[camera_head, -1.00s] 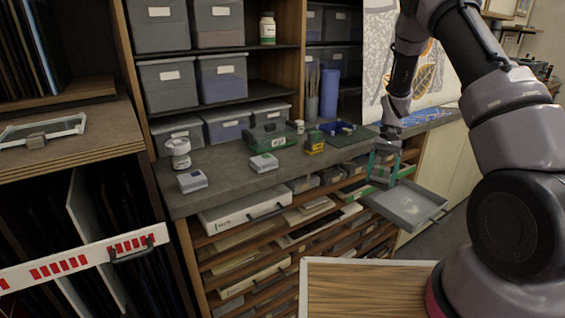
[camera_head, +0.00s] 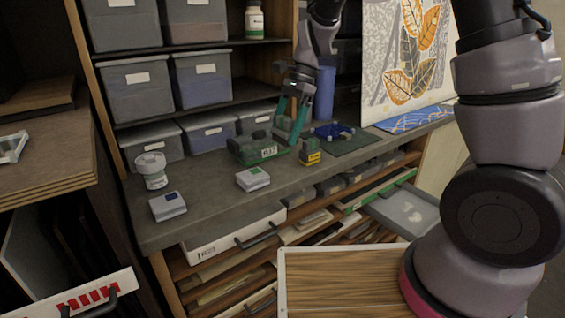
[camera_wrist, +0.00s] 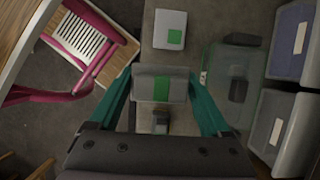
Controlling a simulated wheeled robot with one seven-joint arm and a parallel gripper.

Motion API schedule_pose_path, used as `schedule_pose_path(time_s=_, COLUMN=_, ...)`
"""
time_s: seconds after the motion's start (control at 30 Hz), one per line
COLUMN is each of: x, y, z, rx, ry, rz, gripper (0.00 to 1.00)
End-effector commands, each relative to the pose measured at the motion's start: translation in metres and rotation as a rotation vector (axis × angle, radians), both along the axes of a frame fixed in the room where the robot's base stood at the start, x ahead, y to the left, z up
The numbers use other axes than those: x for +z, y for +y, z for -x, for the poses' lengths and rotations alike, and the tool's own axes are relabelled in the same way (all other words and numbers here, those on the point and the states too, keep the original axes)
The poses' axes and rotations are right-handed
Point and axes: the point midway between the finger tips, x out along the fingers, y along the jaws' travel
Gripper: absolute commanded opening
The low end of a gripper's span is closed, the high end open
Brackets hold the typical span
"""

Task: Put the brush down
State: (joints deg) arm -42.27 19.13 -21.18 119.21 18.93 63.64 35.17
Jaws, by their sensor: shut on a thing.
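My gripper (camera_head: 290,126) has teal fingers and hangs over the grey counter, right by a green case (camera_head: 256,150). In the wrist view its fingers close on the sides of a grey block with a green patch (camera_wrist: 161,86), which I take to be the brush. In the head view the fingers mostly hide the block. I cannot tell whether it touches the counter. A small dark-topped piece (camera_wrist: 160,121) shows just below the block in the wrist view; I cannot tell what it is.
On the counter (camera_head: 215,190) stand a white jar (camera_head: 152,172), two small boxes (camera_head: 168,206) (camera_head: 252,179), a yellow-labelled bottle (camera_head: 310,152) and a blue item on a green mat (camera_head: 350,146). Grey bins (camera_head: 208,136) line the back. An open drawer tray (camera_head: 402,212) juts out at right.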

Motion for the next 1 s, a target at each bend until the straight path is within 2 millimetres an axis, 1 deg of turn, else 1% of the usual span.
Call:
schedule_pose_path(time_s=0.07, x=-0.001, y=0.002, z=0.003, rx=-0.01, ry=0.001, rz=0.001, gripper=0.29)
schedule_pose_path(time_s=0.1, x=-0.005, y=0.003, z=0.004, rx=-0.014, ry=0.002, rz=0.002, gripper=0.29)
schedule_pose_path(time_s=0.17, x=-0.015, y=0.003, z=0.004, rx=-0.018, ry=0.005, rz=0.004, gripper=0.29)
schedule_pose_path(time_s=0.33, x=-0.047, y=0.003, z=0.004, rx=-0.019, ry=0.004, rz=0.004, gripper=0.29)
schedule_pose_path(time_s=0.57, x=-0.07, y=0.003, z=0.003, rx=-0.018, ry=0.002, rz=0.003, gripper=0.29)
schedule_pose_path(time_s=0.7, x=-0.091, y=0.003, z=0.003, rx=-0.017, ry=0.002, rz=0.004, gripper=0.29)
schedule_pose_path(time_s=0.8, x=-0.098, y=0.003, z=0.003, rx=-0.018, ry=0.001, rz=0.002, gripper=0.29)
schedule_pose_path(time_s=1.0, x=-0.098, y=0.003, z=0.003, rx=-0.016, ry=0.0, rz=0.001, gripper=0.29)
